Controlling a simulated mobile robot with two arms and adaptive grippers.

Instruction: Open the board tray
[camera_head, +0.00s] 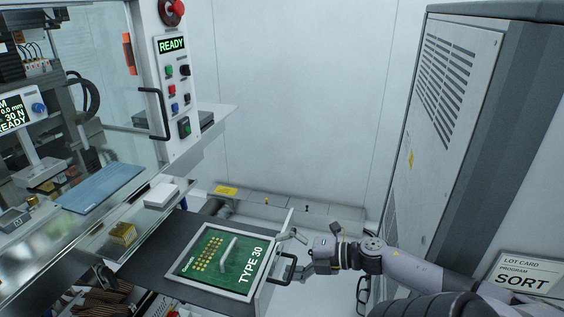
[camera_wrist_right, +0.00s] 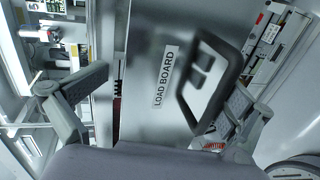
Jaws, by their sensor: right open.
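The board tray (camera_head: 150,240) stands out from the machine as a dark drawer, with a green board marked TYPE 30 (camera_head: 217,264) lying on it. Its front has a dark loop handle (camera_head: 285,270), which also shows in the right wrist view (camera_wrist_right: 187,97), beside a LOAD BOARD label (camera_wrist_right: 166,77). My right gripper (camera_head: 291,254) is open at the tray front. In the right wrist view its two fingers (camera_wrist_right: 168,88) are spread wide, with the handle between them and nearer the right finger. Contact cannot be told. My left gripper is not in view.
A control panel (camera_head: 174,85) reading READY, with a red knob, stands above the tray at the left. A work shelf with a blue plate (camera_head: 102,187) is left of the tray. A tall grey cabinet (camera_head: 455,130) stands at the right. Floor shows between.

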